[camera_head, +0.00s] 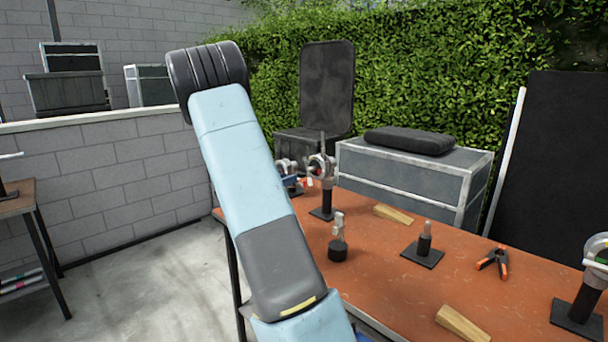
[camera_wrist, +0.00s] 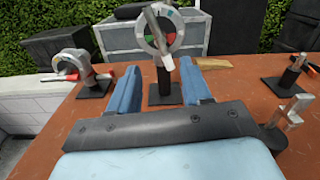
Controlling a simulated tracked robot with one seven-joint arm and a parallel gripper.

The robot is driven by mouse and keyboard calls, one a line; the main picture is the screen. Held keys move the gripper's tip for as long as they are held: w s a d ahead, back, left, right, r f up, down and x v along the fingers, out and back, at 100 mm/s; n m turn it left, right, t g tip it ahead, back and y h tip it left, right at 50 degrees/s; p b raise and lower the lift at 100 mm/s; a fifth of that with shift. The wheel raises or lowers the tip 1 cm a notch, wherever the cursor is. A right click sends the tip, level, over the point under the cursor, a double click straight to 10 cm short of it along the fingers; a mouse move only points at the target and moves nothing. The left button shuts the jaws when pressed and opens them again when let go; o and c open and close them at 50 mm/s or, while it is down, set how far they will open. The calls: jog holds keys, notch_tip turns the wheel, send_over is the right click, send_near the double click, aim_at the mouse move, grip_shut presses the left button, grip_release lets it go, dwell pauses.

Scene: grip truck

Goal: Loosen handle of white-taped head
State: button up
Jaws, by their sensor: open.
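A silver round head (camera_wrist: 160,32) with a slanted metal handle (camera_wrist: 158,48) stands upright on a black post and square base, straight ahead in the wrist view. Small red, green and dark marks show on its disc. In the head view it appears to be the head (camera_head: 321,166) at the table's far end. A second grey head (camera_wrist: 72,64) with red and pale parts stands to its left. I cannot tell clearly which head carries white tape. My gripper (camera_wrist: 158,67) is open, its blue fingers apart and empty, short of the middle head. The arm mostly hides it in the head view.
The orange-brown table (camera_head: 385,262) holds wooden wedges (camera_head: 393,215), an orange-tipped clamp (camera_head: 493,262), short posts on bases (camera_head: 423,246) and another head (camera_head: 596,250) at the right edge. A metal-edged case (camera_head: 410,175) stands behind the table. A block wall is left.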

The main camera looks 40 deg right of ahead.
aim_at(311, 170)
jog(key=d, duration=1)
jog(key=shift+w, duration=0.4)
